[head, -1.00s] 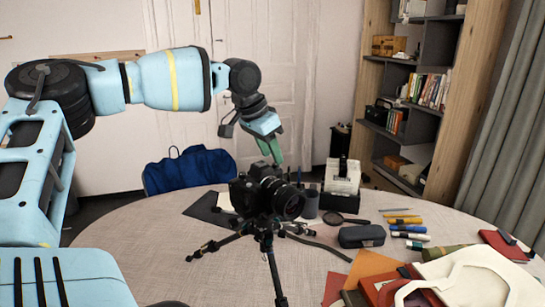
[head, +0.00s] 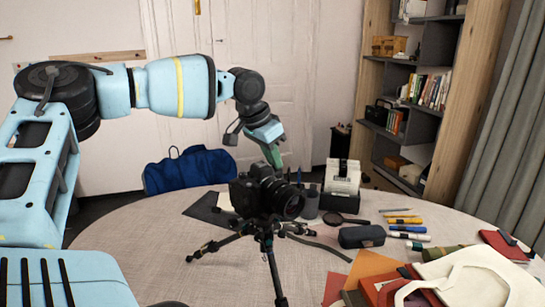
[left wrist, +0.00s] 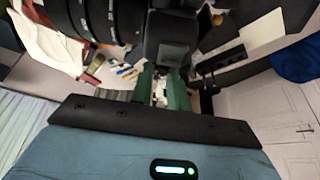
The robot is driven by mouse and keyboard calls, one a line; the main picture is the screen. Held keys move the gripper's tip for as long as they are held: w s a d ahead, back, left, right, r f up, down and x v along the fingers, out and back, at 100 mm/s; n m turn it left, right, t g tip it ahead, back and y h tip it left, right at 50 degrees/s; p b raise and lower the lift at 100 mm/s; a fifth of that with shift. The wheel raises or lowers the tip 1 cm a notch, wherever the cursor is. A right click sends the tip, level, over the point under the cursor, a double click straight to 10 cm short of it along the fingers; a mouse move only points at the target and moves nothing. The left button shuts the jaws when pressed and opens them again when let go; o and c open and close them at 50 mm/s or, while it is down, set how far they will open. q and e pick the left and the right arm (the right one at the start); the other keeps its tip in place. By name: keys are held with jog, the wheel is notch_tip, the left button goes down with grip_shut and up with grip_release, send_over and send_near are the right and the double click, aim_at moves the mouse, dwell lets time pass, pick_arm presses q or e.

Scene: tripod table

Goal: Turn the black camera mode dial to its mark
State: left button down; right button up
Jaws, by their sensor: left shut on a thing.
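A black camera (head: 262,190) stands on a black tripod (head: 266,240) on the round table, its lens (head: 284,201) facing front right. The left wrist view shows the lens (left wrist: 112,14) and dark body (left wrist: 173,48) close up. My left gripper (head: 275,162) reaches down from above to the camera's top. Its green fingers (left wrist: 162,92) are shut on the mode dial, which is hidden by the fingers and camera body. The dial's mark cannot be made out. My right gripper is out of view.
The grey round table (head: 130,240) has free room at the left. A blue bag (head: 190,170) is beyond the table.

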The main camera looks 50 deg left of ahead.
pick_arm(q)
jog(key=shift+d+n+y, duration=0.1)
jog(key=shift+n+y, duration=0.4)
jog(key=shift+n, duration=0.8)
jog(key=c, duration=1.3)
grip_release()
jog(key=shift+c, duration=0.2)
jog(key=shift+r, duration=0.1)
jog(key=shift+v, duration=3.8)
jog(key=shift+s, duration=0.1)
